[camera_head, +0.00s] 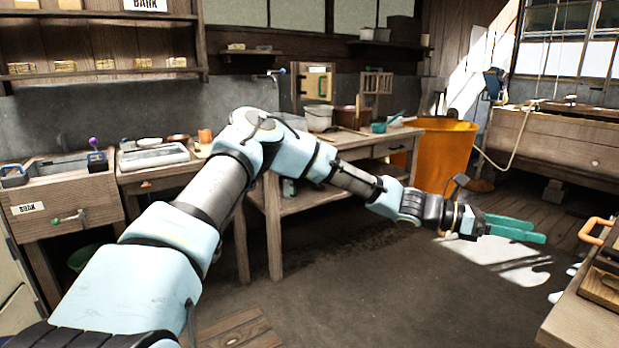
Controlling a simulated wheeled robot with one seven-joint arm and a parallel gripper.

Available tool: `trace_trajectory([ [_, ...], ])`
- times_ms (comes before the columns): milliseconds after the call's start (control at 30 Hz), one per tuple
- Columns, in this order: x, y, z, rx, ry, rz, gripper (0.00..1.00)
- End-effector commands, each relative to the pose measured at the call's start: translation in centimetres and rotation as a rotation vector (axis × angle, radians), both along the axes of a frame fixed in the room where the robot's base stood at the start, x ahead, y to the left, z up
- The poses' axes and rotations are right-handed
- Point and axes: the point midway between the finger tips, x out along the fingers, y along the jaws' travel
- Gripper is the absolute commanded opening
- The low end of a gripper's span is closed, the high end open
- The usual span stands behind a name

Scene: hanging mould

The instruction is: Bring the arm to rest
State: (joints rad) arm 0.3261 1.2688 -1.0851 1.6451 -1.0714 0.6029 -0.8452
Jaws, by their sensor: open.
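My gripper (540,232) is at the right of the head view, at the end of my outstretched arm. Its teal fingers point right, stand a little apart and hold nothing that I can see. It hangs in the air over the grey floor, left of the wooden bench at the right edge. My arm (225,190) reaches from the lower left across the middle of the view, bent at a raised elbow.
A wooden table (272,225) with a white bucket (318,118) stands behind my arm. An orange bin (445,155) stands behind my gripper. A bench (580,325) with an orange handle (592,232) fills the lower right. The floor (400,290) between is clear.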

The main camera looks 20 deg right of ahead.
Motion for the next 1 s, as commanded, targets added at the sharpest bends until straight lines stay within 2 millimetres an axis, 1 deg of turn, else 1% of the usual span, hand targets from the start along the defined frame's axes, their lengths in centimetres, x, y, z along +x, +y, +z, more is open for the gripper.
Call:
trace_trajectory([
  [33, -0.3, 0.4, -0.1, 0.003, -0.028, -0.01, 0.69],
  [233, -0.2, 2.3, -1.4, 0.018, -0.157, -0.04, 0.69],
  [367, 0.2, 4.3, -2.5, 0.034, -0.276, -0.068, 0.69],
  [467, 0.8, 6.4, -3.6, 0.052, -0.39, -0.099, 0.69],
  [567, 1.8, 9.0, -4.8, 0.074, -0.52, -0.138, 0.69],
  [667, 3.5, 12.8, -5.9, 0.109, -0.679, -0.188, 0.69],
  [767, 6.1, 18.3, -6.8, 0.158, -0.874, -0.262, 0.69],
  [800, 7.4, 20.9, -7.0, 0.183, -0.958, -0.298, 0.69],
  [867, 9.2, 25.0, -7.1, 0.223, -1.071, -0.353, 0.69],
  [900, 10.3, 27.7, -6.9, 0.249, -1.138, -0.39, 0.69],
  [967, 11.9, 31.8, -6.4, 0.288, -1.231, -0.445, 0.69],
  [1000, 12.8, 34.6, -5.9, 0.316, -1.287, -0.481, 0.69],
])
